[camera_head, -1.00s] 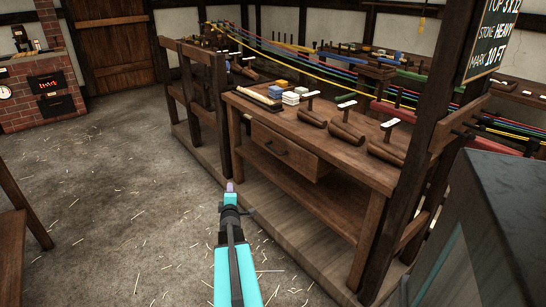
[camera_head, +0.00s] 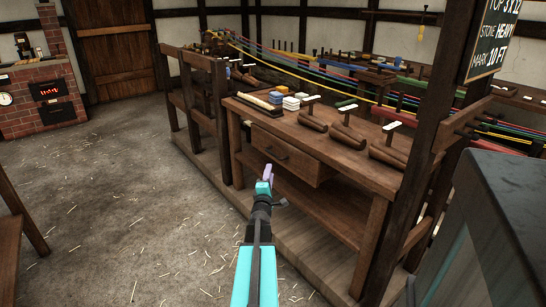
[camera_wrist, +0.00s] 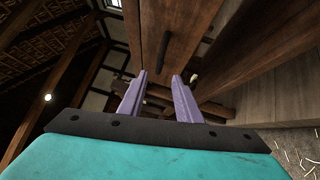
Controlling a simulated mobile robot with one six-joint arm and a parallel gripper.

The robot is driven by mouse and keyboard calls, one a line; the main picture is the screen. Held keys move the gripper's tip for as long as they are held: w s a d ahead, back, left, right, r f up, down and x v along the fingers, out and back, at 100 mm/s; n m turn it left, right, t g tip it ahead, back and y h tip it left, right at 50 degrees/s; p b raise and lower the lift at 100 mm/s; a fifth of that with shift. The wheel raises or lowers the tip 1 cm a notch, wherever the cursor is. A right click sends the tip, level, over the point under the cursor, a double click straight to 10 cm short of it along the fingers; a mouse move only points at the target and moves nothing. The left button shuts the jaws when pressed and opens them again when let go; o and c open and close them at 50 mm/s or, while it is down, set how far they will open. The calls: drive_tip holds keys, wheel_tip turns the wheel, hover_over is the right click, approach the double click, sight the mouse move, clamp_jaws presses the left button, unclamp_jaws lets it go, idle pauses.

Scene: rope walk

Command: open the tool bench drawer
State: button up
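The wooden tool bench (camera_head: 350,173) stands right of centre in the head view. Its drawer (camera_head: 298,163) hangs under the left part of the top, with a dark handle (camera_head: 275,153) on its front. I see no clear gap at the drawer front. My gripper (camera_head: 267,170) is in front of the bench, near and a little below the handle in the picture. In the wrist view my gripper (camera_wrist: 161,76) has its two purple fingers apart with nothing between them. Wooden boards and a dark bar like the handle (camera_wrist: 164,48) show beyond the fingertips.
Wooden tools (camera_head: 347,135) and small blocks (camera_head: 291,103) lie on the bench top. A dark post (camera_head: 428,130) rises at the bench's right end, with a dark cabinet (camera_head: 500,240) nearer.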

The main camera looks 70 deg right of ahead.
sight(273, 154)
drive_tip(key=shift+b+x, duration=0.75)
drive_tip(key=shift+x, duration=6.1)
clamp_jaws()
drive_tip(key=shift+a, duration=0.15)
drive_tip(key=shift+s, duration=0.15)
